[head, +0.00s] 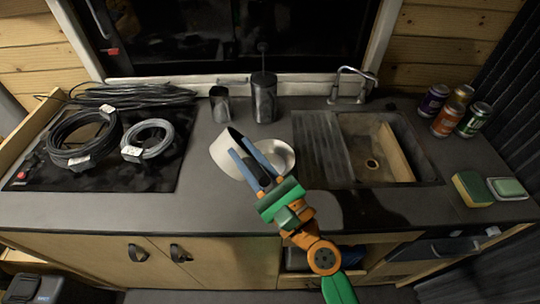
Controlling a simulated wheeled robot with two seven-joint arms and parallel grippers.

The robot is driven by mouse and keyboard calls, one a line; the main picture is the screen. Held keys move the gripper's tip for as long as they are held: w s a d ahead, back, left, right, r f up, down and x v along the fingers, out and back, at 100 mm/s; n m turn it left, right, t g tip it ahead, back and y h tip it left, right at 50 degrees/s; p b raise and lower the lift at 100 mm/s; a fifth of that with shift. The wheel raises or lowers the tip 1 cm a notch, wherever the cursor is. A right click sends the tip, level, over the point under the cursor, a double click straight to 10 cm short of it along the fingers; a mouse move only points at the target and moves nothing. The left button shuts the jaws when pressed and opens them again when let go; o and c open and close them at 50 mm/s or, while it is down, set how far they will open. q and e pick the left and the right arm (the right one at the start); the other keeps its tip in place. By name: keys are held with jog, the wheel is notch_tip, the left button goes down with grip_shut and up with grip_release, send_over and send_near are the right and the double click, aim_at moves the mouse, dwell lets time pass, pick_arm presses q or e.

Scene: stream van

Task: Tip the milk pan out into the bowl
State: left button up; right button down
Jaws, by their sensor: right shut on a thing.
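The milk pan (223,152) is a cream-white vessel, tilted steeply, above the counter in the middle of the head view. My right gripper (249,165) comes in from the lower right, with its blue fingers in front of the pan, and is shut on it. The pan's handle is hidden or cannot be made out. The bowl (282,157) is white and round and sits upright on the counter just right of the pan, partly covered by my gripper. Whether anything is inside the pan or bowl cannot be told. My left gripper is not in view.
A black hob (150,178) with coiled cables (85,138) lies left. A dark canister (264,99) and a small cup (220,104) stand behind. A sink (378,163) with a tap (351,82) is right, then several cans (448,119) and a sponge (472,189). The front counter is clear.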

jog(key=s+a+f+n+g, duration=0.1)
jog(key=s+a+f+n, duration=0.1)
jog(key=a+f+n, duration=0.1)
jog(key=s+a+f+n+g, duration=0.1)
jog(key=s+a+f+n, duration=0.1)
jog(key=a+f+n, duration=0.2)
jog(key=s+a+f+n+g, duration=0.1)
jog(key=s+a+f+n, duration=0.1)
jog(key=a+f+n, duration=0.1)
jog(key=shift+a+f+n+g, duration=0.2)
jog(key=shift+a+n+g, duration=0.3)
jog(key=shift+n, duration=0.5)
jog(key=shift+s+a+f, duration=0.1)
jog(key=shift+a+f, duration=0.15)
